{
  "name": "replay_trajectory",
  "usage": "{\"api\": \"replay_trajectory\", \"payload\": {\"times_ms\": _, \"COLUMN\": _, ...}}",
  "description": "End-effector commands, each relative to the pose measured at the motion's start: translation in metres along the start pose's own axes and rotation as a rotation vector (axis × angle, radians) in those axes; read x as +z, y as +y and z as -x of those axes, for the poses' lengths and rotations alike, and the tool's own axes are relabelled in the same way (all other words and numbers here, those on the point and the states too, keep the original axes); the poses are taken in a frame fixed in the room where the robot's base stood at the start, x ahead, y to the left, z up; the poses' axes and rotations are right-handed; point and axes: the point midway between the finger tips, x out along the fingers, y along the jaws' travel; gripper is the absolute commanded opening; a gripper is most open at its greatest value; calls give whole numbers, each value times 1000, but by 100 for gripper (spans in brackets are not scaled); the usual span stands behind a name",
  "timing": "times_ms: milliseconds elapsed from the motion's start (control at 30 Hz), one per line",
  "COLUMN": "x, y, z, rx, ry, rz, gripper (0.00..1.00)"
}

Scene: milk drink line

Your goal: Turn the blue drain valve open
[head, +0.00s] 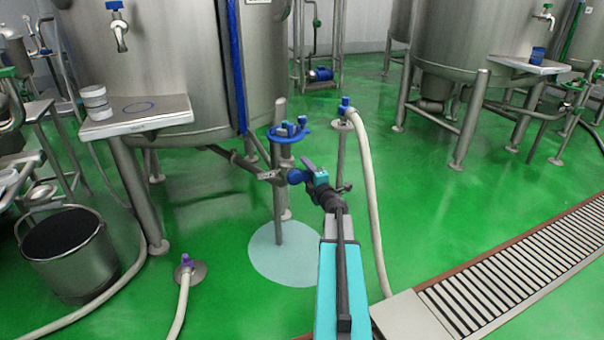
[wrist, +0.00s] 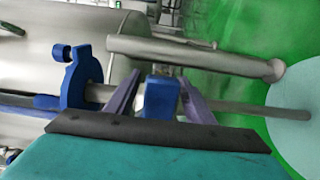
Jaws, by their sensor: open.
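The blue drain valve (head: 296,176) sits at the end of the pipe low on the left tank, above the pale disc on the floor. In the wrist view a blue block, seemingly its handle (wrist: 160,97), shows between my two fingers. My gripper (head: 308,170) is open at the valve. One finger lies on each side of the blue block in the wrist view (wrist: 157,92). Whether either finger touches it I cannot tell. The valve body behind the block is mostly hidden.
A blue ring holder (head: 288,133) on a post stands just above the valve, close to my gripper. A steel bucket (head: 75,262) and hoses lie left. A hose stand (head: 345,115) and floor drain (head: 520,255) are right.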

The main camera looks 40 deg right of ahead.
Motion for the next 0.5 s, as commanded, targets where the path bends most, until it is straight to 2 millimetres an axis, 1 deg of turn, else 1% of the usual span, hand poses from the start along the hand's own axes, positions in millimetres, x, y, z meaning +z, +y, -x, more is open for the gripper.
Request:
{"api": "replay_trajectory", "payload": {"times_ms": 33, "x": 0, "y": -1, "z": -4, "rx": 0, "ry": 0, "rz": 0, "gripper": 48}}
{"api": "replay_trajectory", "payload": {"times_ms": 133, "x": 0, "y": -1, "z": -7, "rx": 0, "ry": 0, "rz": 0, "gripper": 48}}
{"api": "replay_trajectory", "payload": {"times_ms": 467, "x": 0, "y": 0, "z": -8, "rx": 0, "ry": 0, "rz": 0, "gripper": 48}}
{"api": "replay_trajectory", "payload": {"times_ms": 500, "x": 0, "y": 0, "z": -8, "rx": 0, "ry": 0, "rz": 0, "gripper": 43}}
